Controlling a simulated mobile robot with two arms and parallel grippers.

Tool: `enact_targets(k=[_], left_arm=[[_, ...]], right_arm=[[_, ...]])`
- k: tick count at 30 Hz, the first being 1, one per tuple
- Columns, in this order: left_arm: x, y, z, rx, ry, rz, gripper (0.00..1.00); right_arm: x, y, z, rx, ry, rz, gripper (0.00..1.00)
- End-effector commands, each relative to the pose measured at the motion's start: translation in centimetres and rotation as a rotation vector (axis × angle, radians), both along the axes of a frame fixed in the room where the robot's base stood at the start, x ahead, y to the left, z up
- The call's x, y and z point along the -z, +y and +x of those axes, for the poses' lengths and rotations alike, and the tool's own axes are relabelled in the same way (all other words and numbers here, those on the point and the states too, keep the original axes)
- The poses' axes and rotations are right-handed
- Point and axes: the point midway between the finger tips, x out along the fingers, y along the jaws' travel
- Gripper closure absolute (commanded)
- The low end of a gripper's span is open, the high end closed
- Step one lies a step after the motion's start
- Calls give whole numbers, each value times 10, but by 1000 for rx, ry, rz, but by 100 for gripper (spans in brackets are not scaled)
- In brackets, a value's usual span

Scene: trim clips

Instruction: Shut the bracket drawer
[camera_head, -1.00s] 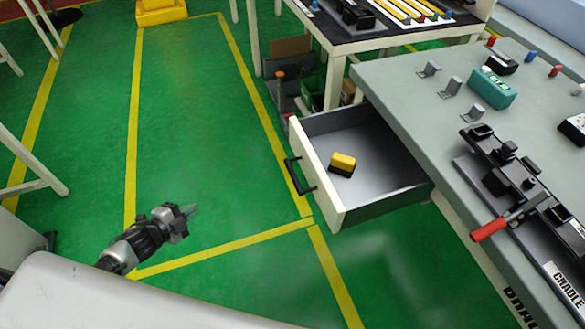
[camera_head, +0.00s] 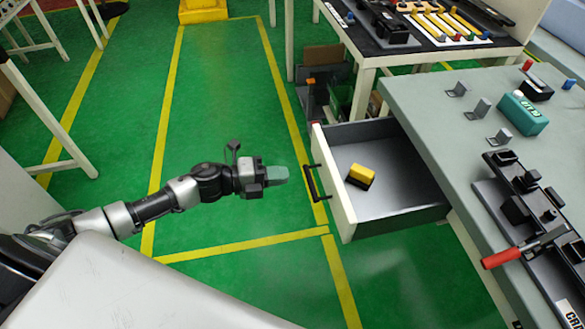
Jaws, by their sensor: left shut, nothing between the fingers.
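The bracket drawer (camera_head: 400,208) is pulled out from under the grey-green workbench (camera_head: 437,100). Its white front with a dark bar handle (camera_head: 316,183) faces left. A yellow and black block (camera_head: 360,176) lies inside the drawer. My left gripper (camera_head: 282,174) is shut and empty. It is just left of the drawer front, near the handle, with a small gap between in the picture. My right gripper is not in view.
On the workbench are several metal brackets (camera_head: 480,108), a teal device (camera_head: 523,113) and a dark fixture with a red-handled lever (camera_head: 500,257). Another table (camera_head: 428,53) with strips stands behind. The green floor (camera_head: 215,110) left of the drawer is clear.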

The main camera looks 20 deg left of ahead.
Motion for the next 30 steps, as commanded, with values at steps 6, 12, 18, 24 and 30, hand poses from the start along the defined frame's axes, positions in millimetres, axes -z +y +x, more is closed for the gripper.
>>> enact_targets(k=[6,12,18,24,30], left_arm=[[-8,-22,15,-1,-1,0,100],[-7,-27,18,-2,0,1,100],[-7,-26,18,-2,0,1,100],[-8,-30,21,-1,1,0,100],[-10,-50,35,-1,-3,-1,100]], right_arm=[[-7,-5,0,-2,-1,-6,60],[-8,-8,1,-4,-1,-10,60],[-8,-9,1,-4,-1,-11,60],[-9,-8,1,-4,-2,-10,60],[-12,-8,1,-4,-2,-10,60]])
